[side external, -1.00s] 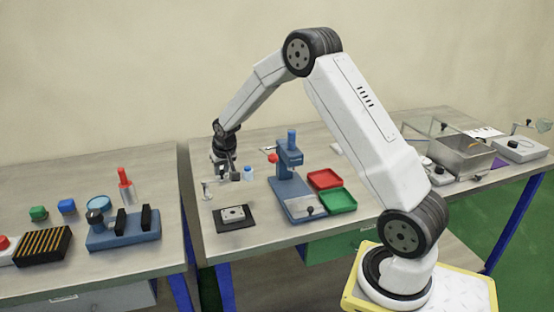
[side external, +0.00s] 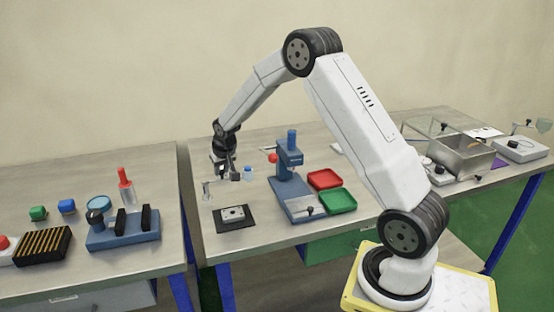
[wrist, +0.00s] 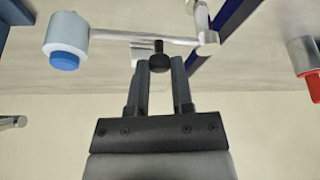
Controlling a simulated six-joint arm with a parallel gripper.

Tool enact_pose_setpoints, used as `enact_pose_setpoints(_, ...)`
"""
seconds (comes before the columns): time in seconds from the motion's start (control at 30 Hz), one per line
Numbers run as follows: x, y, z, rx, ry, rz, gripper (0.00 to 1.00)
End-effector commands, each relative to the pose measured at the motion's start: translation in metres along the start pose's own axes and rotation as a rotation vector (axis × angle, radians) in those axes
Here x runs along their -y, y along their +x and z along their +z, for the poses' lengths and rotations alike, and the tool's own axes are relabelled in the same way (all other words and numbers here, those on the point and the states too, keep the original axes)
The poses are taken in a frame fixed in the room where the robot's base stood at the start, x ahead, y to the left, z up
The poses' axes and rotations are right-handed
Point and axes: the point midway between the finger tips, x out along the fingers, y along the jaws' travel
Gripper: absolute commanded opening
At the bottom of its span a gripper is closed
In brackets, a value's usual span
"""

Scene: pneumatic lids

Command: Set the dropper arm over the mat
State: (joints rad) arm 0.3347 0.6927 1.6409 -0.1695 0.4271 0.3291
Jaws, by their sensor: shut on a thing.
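The dropper arm (wrist: 125,36) is a thin bar running from a pale post (wrist: 205,18) to a white cylindrical head with a blue cap (wrist: 66,45). The head also shows in the side external view (side external: 248,173), beyond the mat's far edge rather than above it. The black mat (side external: 236,227) lies near the table's front, with a small metal plate (side external: 233,214) on it. My gripper (wrist: 158,70) is shut on the dropper arm's black knob (wrist: 158,57). In the side view the gripper (side external: 236,175) partly covers the bar.
A blue press-like stand (side external: 288,180) is right of the mat, with red (side external: 324,179) and green (side external: 337,201) trays beside it. A gap separates the left table, which holds a blue fixture (side external: 124,233) and a red-topped bottle (side external: 125,185).

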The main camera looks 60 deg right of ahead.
Motion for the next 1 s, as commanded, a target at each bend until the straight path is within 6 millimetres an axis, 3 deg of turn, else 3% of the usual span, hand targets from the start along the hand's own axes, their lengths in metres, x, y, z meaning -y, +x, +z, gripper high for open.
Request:
enact_pose_setpoints(0.57, 0.003, -0.002, 0.002, -0.003, 0.043, 0.018, 0.0)
enact_pose_setpoints(1.0, 0.008, -0.005, 0.01, -0.003, 0.212, 0.089, 0.0)
